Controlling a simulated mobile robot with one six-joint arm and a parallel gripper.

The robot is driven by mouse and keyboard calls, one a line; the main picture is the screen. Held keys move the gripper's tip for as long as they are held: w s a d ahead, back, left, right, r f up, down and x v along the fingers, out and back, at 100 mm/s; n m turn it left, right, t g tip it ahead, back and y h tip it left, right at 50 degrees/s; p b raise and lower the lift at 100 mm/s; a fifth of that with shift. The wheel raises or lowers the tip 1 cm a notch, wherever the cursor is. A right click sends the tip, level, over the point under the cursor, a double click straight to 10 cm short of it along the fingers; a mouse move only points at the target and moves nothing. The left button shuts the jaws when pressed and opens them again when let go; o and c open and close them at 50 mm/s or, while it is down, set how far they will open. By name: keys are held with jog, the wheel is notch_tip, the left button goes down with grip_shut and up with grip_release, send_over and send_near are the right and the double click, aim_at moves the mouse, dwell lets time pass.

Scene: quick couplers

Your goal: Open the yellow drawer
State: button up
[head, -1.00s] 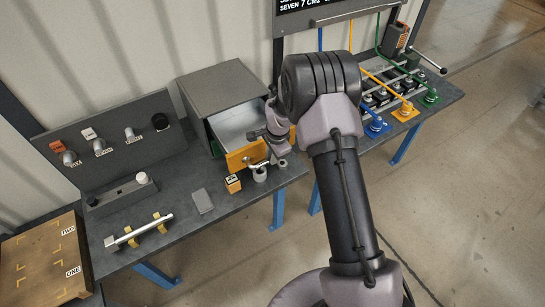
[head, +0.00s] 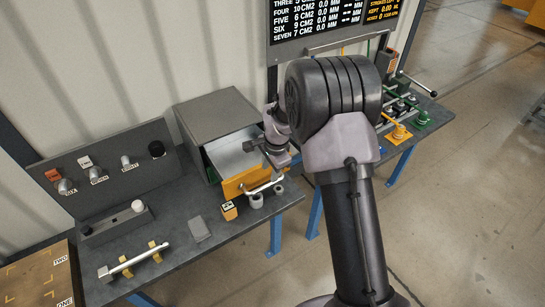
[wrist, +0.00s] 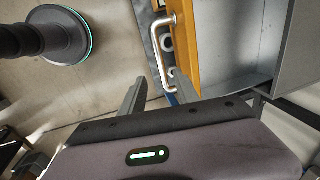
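The yellow drawer (head: 236,187) stands pulled out of its grey cabinet (head: 215,112), and its grey inside shows empty where visible. A silver bar handle (head: 264,187) is on its front; the yellow front (wrist: 184,45) and the handle (wrist: 157,48) also show in the wrist view. My gripper (wrist: 161,76) is open, its two fingers apart, with the handle's near end appearing between them. I cannot tell whether the fingers touch it. In the head view my wrist is above the drawer's right side, and the fingers are hard to make out.
A small yellow-and-black block (head: 229,211), grey round parts (head: 256,200) and a grey flat block (head: 199,229) sit on the bench near the drawer. A silver rod (head: 132,262) lies on yellow supports at the left. A knob panel (head: 110,170) stands behind. Floor is clear in front.

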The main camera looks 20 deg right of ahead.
notch_tip(320, 180, up, 9)
jog(key=s, duration=0.1)
jog(key=shift+s+d+f+p, duration=0.15)
jog(key=shift+s+d+p, duration=0.15)
jog(key=s+a+r+n+t+b, duration=0.25)
jog(key=s+n+b, duration=0.25)
jog(key=s+b, duration=0.85)
jog(key=s+a+f+n+b, duration=0.1)
jog(key=s+f+n+b, duration=0.1)
jog(key=s, duration=0.6)
jog(key=s+a+f+n+t+y+b, duration=0.1)
jog(key=s+f+n+b, duration=0.2)
jog(key=s+b, duration=0.2)
jog(key=s, duration=0.3)
jog(key=shift+s+a+f, duration=0.15)
jog(key=shift+s+a, duration=0.1)
jog(key=shift+a, duration=0.15)
